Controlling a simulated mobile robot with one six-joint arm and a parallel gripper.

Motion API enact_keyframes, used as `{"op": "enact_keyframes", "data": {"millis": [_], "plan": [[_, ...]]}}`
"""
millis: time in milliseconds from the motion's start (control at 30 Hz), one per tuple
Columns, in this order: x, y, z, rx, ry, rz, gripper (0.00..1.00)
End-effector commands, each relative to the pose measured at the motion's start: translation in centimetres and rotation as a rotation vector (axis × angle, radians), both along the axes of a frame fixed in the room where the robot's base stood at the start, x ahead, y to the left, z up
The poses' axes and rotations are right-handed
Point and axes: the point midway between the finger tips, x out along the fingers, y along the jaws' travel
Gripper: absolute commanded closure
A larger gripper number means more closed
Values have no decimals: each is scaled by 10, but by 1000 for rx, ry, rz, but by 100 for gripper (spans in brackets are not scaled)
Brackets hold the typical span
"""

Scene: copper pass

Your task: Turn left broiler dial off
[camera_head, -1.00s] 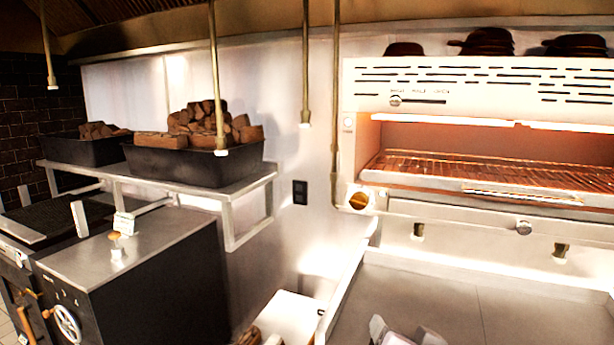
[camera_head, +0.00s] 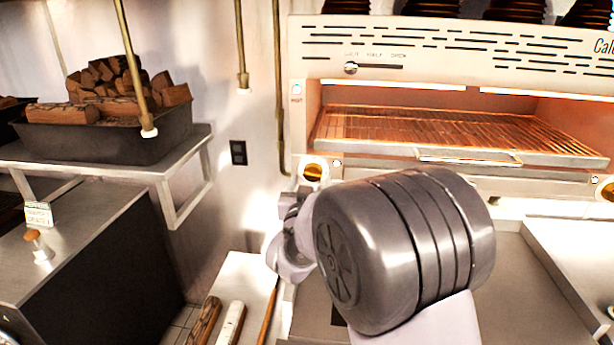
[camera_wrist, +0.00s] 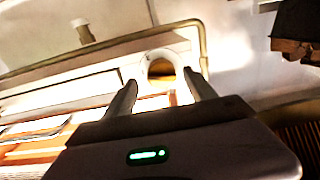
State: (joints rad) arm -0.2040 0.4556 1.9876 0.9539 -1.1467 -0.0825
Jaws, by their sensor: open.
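The left broiler dial (camera_head: 314,172) is a round brass-coloured knob in a pale ring, at the lower left corner of the broiler (camera_head: 430,45). In the wrist view the dial (camera_wrist: 161,70) lies ahead, framed between the two fingers of my gripper (camera_wrist: 159,77). The gripper is open and empty. Whether the fingers touch the dial cannot be told. In the head view my large grey arm joint stands in front of the broiler's lower front, and the fingertips are hard to make out beside it.
A second dial (camera_head: 607,190) sits at the broiler's lower right. A wire grill rack (camera_head: 450,130) glows inside. A brass pipe (camera_head: 280,95) runs down just left of the left dial. A shelf (camera_head: 150,172) holds a black bin of firewood (camera_head: 105,138) on the left.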

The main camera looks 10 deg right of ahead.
Motion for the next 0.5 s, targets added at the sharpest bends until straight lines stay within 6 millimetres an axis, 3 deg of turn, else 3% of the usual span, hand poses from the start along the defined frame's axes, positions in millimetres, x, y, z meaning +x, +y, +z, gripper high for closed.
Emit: {"op": "enact_keyframes", "data": {"millis": [200, 467, 500], "plan": [[21, -7, 0, -1, -1, 0, 35], [23, -7, 0, -1, -1, 1, 35], [22, -7, 0, -1, -1, 1, 41]]}}
